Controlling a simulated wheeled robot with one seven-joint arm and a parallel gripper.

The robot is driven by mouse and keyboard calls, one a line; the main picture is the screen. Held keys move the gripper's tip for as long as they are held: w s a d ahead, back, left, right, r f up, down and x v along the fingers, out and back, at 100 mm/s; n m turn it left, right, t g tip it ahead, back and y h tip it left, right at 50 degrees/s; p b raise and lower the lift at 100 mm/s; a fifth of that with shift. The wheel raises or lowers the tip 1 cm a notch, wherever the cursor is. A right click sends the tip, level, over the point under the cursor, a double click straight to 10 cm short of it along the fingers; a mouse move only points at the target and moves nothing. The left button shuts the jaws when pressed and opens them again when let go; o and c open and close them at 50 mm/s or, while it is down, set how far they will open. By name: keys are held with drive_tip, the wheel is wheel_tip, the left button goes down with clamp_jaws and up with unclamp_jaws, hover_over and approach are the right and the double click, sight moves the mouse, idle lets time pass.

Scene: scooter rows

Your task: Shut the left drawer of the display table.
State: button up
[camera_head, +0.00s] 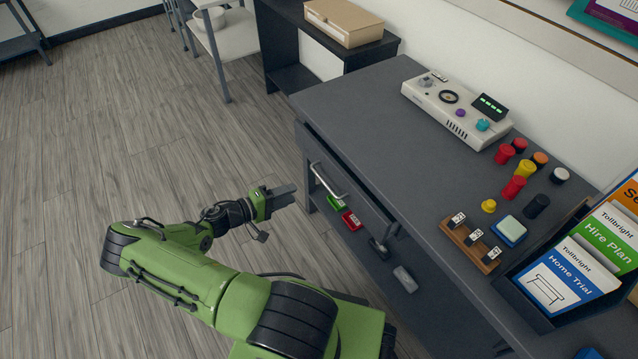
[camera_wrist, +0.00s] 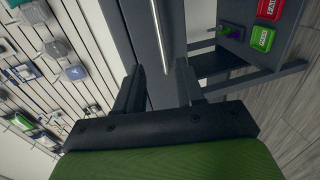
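The grey display table (camera_head: 375,130) fills the right of the head view. Its left drawer (camera_head: 350,186) has a dark front that stands slightly out from below the tabletop, with a silver bar handle (camera_head: 328,181). My gripper (camera_head: 286,195) is beside the drawer, a little left of the handle and apart from it in the head view. In the wrist view my gripper (camera_wrist: 159,78) has its two dark fingers spread with nothing between their tips. The handle bar (camera_wrist: 160,38) shows ahead, between the fingers. How deep the drawer gap runs is hidden.
Green and red boxed items (camera_head: 351,221) and a grey item (camera_head: 405,279) sit low under the drawer. The tabletop holds a control panel (camera_head: 455,108), several coloured knobs, and a brochure rack (camera_head: 545,318). The floor (camera_head: 150,130) to the left is clear.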

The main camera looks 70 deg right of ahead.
drive_tip(key=b+x, duration=0.2)
drive_tip(key=x, duration=0.9)
drive_tip(key=shift+s+d, duration=0.1)
drive_tip(key=shift+s, duration=0.05)
drive_tip(key=shift+c, duration=0.5)
clamp_jaws()
